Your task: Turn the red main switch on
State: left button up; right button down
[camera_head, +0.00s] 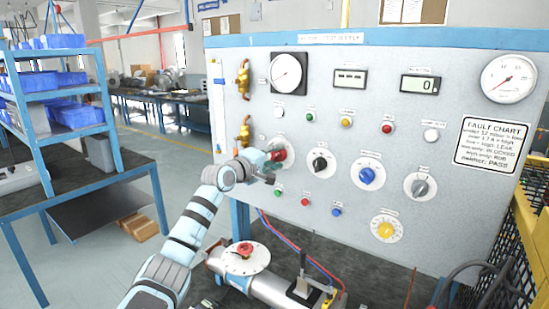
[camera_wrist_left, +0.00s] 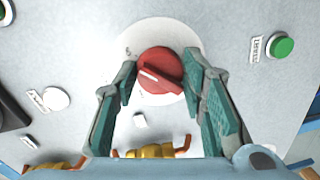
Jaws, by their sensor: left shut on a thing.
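The red main switch (camera_head: 279,155) is a round red knob on a white dial plate at the left of the grey panel. In the left wrist view the knob (camera_wrist_left: 160,72) shows a white pointer line and a raised grip bar. My left gripper (camera_head: 270,166) is at the switch and partly covers it in the head view. In the left wrist view the gripper's green-padded fingers (camera_wrist_left: 163,88) stand on both sides of the red knob, shut on it. My right gripper is in neither view.
The panel (camera_head: 340,115) carries a black knob (camera_head: 320,162), a blue knob (camera_head: 367,175), a grey knob (camera_head: 419,187), a yellow dial (camera_head: 385,229), gauges and small buttons. Below stands a blower with a red knob (camera_head: 244,249) on a white disc.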

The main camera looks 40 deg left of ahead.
pick_arm(q)
jog(key=shift+r, duration=0.2)
dwell(0.3)
jog(key=o, duration=0.9)
jog(key=shift+c, duration=0.2)
jog(key=o, duration=0.3)
jog(key=shift+w+f, duration=0.15)
jog(key=s+d, duration=0.1)
jog(key=s, duration=0.6)
jog(key=shift+s+r, duration=0.3)
jog(key=shift+r, duration=0.05)
jog(key=shift+w, duration=0.15)
